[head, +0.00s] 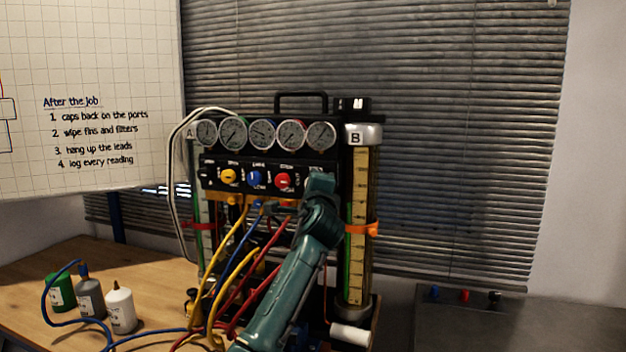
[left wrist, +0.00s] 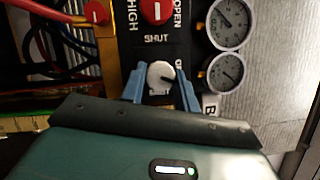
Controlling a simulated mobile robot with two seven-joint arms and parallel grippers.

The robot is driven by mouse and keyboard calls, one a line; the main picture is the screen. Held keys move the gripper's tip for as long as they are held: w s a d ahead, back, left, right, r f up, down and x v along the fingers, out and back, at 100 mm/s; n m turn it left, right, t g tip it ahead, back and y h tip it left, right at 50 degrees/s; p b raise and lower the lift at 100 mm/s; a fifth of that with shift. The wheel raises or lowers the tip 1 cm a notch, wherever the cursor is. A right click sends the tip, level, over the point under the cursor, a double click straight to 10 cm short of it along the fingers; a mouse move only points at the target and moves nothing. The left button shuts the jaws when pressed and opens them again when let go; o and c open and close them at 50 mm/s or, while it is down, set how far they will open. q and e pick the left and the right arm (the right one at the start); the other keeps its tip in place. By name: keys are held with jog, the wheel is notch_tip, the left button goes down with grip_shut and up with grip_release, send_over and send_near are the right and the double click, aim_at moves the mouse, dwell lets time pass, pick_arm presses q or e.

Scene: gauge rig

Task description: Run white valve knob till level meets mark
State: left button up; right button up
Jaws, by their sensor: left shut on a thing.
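The white valve knob (left wrist: 160,76) shows in the left wrist view, between the two blue fingers of my left gripper (left wrist: 160,86), which is shut on it. A dark pointer line on the knob points to the right. In the head view my left arm and gripper (head: 318,182) cover the knob at the right end of the valve panel (head: 256,178). Cylinder B (head: 358,190) stands right of the panel, with a yellow scale and an orange band (head: 361,229) around it. I cannot make out the liquid level clearly. My right gripper is in neither view.
Several dial gauges (head: 262,135) line the rig above the panel. Yellow, blue and red hoses (head: 238,270) hang in front. Small bottles (head: 121,309) stand on the wooden table (head: 30,270) at left. A whiteboard (head: 90,60) is behind, and a dark grey surface (head: 560,325) lies at right.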

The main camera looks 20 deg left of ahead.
pick_arm(q)
jog(key=shift+r+n+g+h+p, duration=0.15)
jog(key=shift+n+g+p, duration=0.3)
jog(key=shift+n+p, duration=0.55)
jog(key=shift+f+n+g+h+p, duration=0.1)
jog(key=shift+n+g+h+p, duration=0.15)
jog(key=shift+n+g+p, duration=0.7)
jog(key=shift+n+t, duration=0.35)
jog(key=shift+t, duration=0.15)
jog(key=o, duration=1)
jog(key=shift+r, duration=0.1)
jog(key=shift+c, duration=0.2)
jog(key=f+b+v, duration=0.1)
jog(key=b+v, duration=0.2)
jog(key=v, duration=1)
jog(key=shift+r, duration=0.45)
jog(key=shift+s+d, duration=0.1)
